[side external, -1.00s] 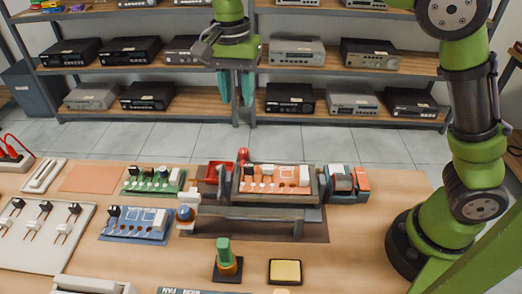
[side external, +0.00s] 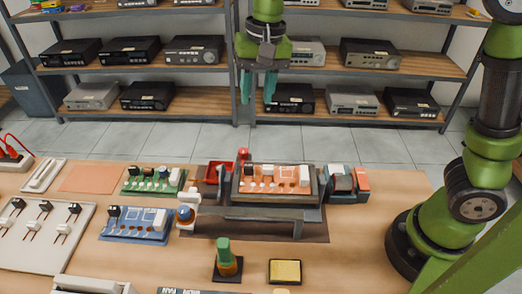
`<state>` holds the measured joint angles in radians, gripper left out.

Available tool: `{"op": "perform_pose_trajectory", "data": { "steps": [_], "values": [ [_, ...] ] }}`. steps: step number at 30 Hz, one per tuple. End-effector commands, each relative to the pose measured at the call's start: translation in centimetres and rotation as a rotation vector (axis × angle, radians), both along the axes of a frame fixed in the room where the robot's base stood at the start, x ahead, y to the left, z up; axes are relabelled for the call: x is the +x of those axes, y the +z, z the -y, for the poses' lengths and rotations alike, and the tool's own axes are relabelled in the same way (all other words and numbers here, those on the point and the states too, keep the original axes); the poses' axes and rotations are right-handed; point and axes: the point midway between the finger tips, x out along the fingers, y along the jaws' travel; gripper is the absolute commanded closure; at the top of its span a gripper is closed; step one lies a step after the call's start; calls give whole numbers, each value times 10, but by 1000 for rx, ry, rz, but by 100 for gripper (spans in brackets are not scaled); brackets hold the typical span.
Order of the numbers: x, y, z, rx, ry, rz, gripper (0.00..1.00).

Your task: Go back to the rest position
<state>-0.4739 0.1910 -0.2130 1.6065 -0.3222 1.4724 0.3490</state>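My gripper (side external: 257,93) hangs in the air at the top middle of the side external view, fingers pointing down. It is well above and beyond the back edge of the workbench. Its two teal fingers show a gap between them, and nothing is visible in the gap. Below it on the bench, an orange circuit board (side external: 273,179) sits in a dark holder (side external: 270,214), apart from the gripper.
A green board (side external: 153,181) and a blue board (side external: 135,224) lie left of the holder. A green-handled tool (side external: 225,258) stands in front, beside a yellow pad (side external: 285,271). Shelves with hi-fi units (side external: 290,98) stand behind. The bench's right front is clear.

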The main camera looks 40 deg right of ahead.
Motion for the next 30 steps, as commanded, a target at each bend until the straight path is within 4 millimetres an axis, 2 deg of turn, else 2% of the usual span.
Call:
{"op": "perform_pose_trajectory", "data": {
  "steps": [3,12,18,20,23,25,30],
  "values": [
    [-34,5,25,61,109,105,64],
    [-121,-4,70,76,240,406,64],
    [-155,-10,88,46,192,514,64],
    [-159,-8,91,38,178,534,64],
    [-159,-3,94,32,166,551,48],
    [-157,-10,93,35,167,520,38],
    [-124,-12,82,20,257,412,12]
  ]
}}
